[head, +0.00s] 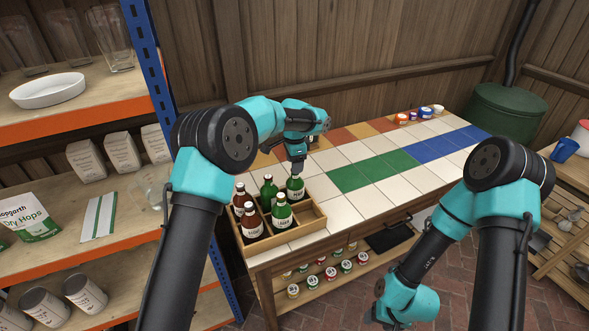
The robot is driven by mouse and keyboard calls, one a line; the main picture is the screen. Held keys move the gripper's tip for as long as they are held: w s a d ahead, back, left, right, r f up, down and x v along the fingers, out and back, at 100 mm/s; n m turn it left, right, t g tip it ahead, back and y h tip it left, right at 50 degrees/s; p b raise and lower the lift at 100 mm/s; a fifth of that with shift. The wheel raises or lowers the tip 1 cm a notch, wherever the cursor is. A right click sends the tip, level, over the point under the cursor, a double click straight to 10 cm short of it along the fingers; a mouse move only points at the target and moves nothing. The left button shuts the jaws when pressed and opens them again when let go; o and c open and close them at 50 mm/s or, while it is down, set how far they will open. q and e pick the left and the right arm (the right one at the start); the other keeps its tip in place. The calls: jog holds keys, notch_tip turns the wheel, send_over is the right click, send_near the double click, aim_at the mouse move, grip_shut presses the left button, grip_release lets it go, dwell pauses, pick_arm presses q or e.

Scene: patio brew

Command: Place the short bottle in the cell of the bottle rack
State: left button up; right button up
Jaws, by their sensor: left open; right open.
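The wooden bottle rack (311,228) stands at the left end of the tiled table. It holds brown bottles (252,223) on its left and green bottles (282,216) in the middle. A short green bottle (295,188) with a pale label stands upright in the rack's back right part. My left gripper (297,168) is open and points down right at the top of this bottle; its fingers hide the bottle's neck. Whether they touch it cannot be told. The front right part of the rack looks empty. My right arm hangs low at the bottom right, with its gripper fingers out of sight.
A shelf unit (80,117) with a blue post stands close on the left. Small jars (402,118) sit at the table's far end. More jars (330,273) stand on the lower shelf. A green barrel (505,112) stands behind.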

pick_arm(q)
notch_tip(320, 180, up, 9)
jog(key=shift+f, duration=0.15)
